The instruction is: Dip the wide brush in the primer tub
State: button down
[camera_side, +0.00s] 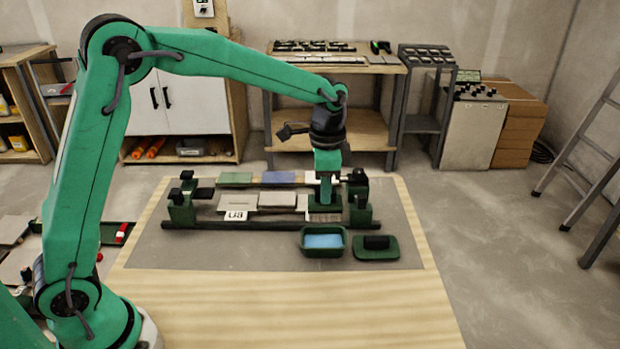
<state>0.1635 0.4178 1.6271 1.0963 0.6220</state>
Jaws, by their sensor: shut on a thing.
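My gripper (327,198) points down near the right end of the tile frame on the table. It is shut on the wide brush (324,217), whose green body and pale bristles show just below the jaws. The jaw tips are too small to make out clearly. The primer tub (323,253) is a dark green rectangular tub with light blue liquid in it. It stands in front of the frame, nearer the camera than the brush. The brush appears apart from the liquid. I cannot tell how high the bristles are above the surface.
The tile frame (265,226) has dark rails, green end posts and pale tiles between them. A green pad with a black handle (376,242) lies right of the tub. The grey mat (200,252) is clear at front left. Benches and a ladder stand away from the table.

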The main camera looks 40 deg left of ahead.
aim_at(325, 217)
jog(key=shift+f, duration=4.35)
jog(key=shift+r, duration=0.15)
jog(key=shift+r, duration=2.1)
jog(key=shift+r, duration=0.15)
jog(key=shift+r, duration=1.85)
jog(key=shift+w, duration=0.1)
